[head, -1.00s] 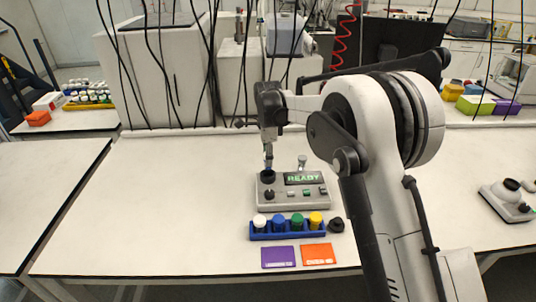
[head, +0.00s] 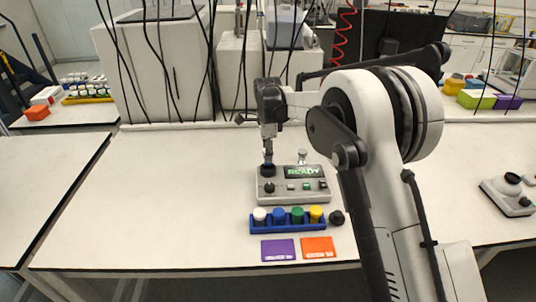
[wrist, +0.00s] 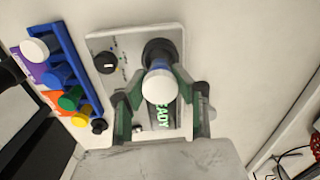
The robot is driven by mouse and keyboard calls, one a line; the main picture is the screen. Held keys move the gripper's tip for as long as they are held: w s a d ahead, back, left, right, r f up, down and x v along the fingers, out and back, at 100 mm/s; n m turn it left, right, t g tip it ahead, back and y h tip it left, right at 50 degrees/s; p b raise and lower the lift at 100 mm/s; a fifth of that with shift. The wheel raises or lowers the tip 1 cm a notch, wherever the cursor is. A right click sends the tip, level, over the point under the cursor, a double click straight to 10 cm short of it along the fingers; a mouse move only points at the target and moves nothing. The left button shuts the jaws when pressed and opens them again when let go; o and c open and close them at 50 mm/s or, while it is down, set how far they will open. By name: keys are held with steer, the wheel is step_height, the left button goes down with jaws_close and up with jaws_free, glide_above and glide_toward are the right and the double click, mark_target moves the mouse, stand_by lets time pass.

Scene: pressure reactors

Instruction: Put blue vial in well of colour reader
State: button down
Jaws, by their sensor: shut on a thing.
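The colour reader (head: 291,196) is a pale box with a lit green READY display and a dark round well (head: 267,171) at its back left. My gripper (head: 268,159) points down right over this well. In the wrist view the gripper (wrist: 158,84) is shut on a blue vial (wrist: 158,64) with a whitish round top. The vial's lower end lines up with the reader's dark well (wrist: 158,48). I cannot tell how deep the vial sits in the well.
A blue rack (head: 288,226) with white-, blue-, green- and yellow-topped items stands in front of the reader. A small black knob-like piece (head: 337,217) is beside it. Purple (head: 278,250) and orange (head: 317,247) cards lie in front. The table's left side is clear.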

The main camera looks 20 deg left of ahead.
steer(key=shift+f, duration=0.15)
steer(key=shift+f+b, duration=1.3)
steer(key=shift+f, duration=0.2)
steer(key=shift+f+b, duration=0.35)
stand_by(0.4)
steer(key=c, duration=0.8)
jaws_free()
steer(key=shift+c, duration=0.2)
steer(key=shift+r, duration=0.15)
steer(key=shift+r+p, duration=1.15)
steer(key=shift+r, duration=2.2)
